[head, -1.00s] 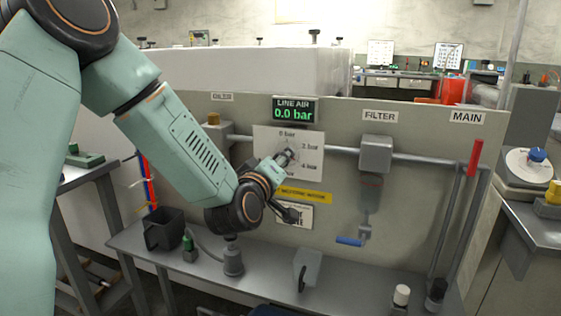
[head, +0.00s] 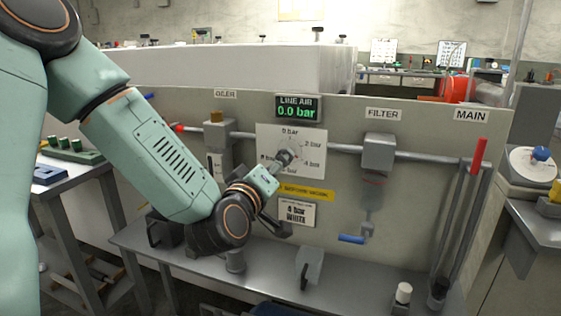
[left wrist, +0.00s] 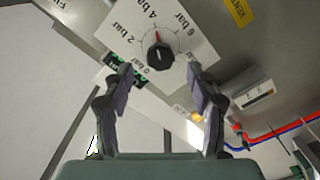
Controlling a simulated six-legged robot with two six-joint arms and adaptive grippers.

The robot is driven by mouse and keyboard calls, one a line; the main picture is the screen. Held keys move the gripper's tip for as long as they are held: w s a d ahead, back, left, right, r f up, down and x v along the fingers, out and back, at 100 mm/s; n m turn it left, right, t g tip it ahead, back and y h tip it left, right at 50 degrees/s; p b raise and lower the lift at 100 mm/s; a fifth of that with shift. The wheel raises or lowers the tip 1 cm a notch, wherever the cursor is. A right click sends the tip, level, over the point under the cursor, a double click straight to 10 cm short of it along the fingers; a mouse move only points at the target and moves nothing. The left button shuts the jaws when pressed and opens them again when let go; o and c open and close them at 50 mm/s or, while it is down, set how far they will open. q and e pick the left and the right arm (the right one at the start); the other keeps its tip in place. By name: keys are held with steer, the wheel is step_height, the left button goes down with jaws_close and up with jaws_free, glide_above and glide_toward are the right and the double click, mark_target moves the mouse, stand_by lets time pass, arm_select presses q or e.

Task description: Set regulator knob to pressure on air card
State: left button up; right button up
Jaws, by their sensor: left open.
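The regulator knob (left wrist: 159,57) is round and black, with a red mark, on a white dial plate (left wrist: 199,47) marked 0, 2, 4 and 6 bar. The dial plate (head: 263,140) also shows in the head view, where my gripper partly covers the knob. My left gripper (left wrist: 159,72) is open and empty, its fingers spread in front of the knob; I see no contact. The air card (head: 296,213) hangs below the dial under a yellow strip; it seems to read 6 bar WHITE, the digit small. The LINE AIR display (head: 298,108) reads 0.0 bar. My right gripper is out of view.
A grey pipe (head: 345,149) runs along the panel to the filter (head: 379,153). A red handle (head: 478,155) is at the main on the right. A grey shelf (head: 345,285) below carries a grey container (head: 309,266) and a white-capped item (head: 403,292).

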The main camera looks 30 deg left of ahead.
arm_select(q)
steer(key=shift+v, duration=1.05)
steer(key=shift+f, duration=0.1)
steer(key=s+d+f+m+g+h+p, duration=0.1)
steer(key=s+d+f+m+g+h, duration=0.15)
steer(key=f, duration=0.55)
steer(key=s+d+f+m+g+h+p, duration=0.1)
steer(key=s+d+f+m+g, duration=0.25)
steer(key=f, duration=0.35)
steer(key=s+d+f+m+g+h+p, duration=0.1)
steer(key=s+d+f+m+g, duration=0.2)
steer(key=f, duration=0.5)
steer(key=s+d+f+m+g+p, duration=0.1)
steer(key=s+f+g, duration=0.3)
steer(key=s, duration=0.8)
steer(key=s+d+f+m+g+p, duration=0.1)
steer(key=s+f+g, duration=0.3)
steer(key=s+f, duration=0.3)
steer(key=s, duration=0.4)
steer(key=shift+s+d+f+m+g+p, duration=0.3)
steer(key=shift+s+m+p, duration=0.1)
